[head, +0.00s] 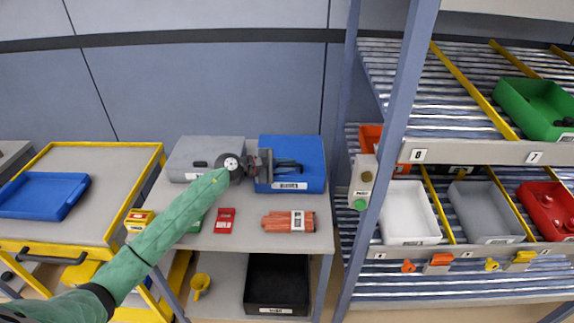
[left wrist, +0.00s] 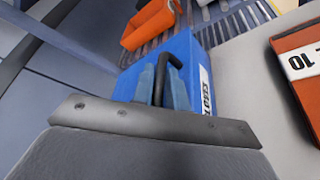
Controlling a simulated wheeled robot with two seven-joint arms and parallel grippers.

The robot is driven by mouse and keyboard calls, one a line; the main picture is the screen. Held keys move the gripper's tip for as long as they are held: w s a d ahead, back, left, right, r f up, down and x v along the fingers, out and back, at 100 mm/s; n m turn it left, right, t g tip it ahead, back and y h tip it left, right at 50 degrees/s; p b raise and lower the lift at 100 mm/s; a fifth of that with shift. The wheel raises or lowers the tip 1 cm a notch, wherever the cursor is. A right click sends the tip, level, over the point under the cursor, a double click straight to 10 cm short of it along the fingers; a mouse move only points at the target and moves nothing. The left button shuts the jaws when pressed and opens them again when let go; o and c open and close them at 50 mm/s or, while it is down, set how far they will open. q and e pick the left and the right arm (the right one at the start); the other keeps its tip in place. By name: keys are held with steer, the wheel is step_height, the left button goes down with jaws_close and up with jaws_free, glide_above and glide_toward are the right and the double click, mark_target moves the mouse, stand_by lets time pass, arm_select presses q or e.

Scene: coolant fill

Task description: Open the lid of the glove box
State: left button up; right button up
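The glove box is a blue box (head: 313,152) with a white label, at the back right of the grey table. Its lid looks closed. In the left wrist view the blue box (left wrist: 190,58) lies just ahead, its label partly readable. A black bent handle (left wrist: 172,62) stands out from it. My left gripper (head: 285,168) is in front of the box. In the left wrist view its two fingers (left wrist: 162,92) are close together, one on each side of the handle, and look shut on it. My right gripper is not in view.
A grey box (head: 205,148) stands left of the glove box. A red packet (head: 225,220) and an orange glove bundle (head: 280,222) lie in front. A black bin (head: 277,285) is on the lower shelf. A rack post (head: 390,150) rises close on the right.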

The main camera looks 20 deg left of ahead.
arm_select(q)
jaws_close()
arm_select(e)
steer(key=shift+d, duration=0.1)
arm_select(q)
steer(key=shift+r, duration=0.1)
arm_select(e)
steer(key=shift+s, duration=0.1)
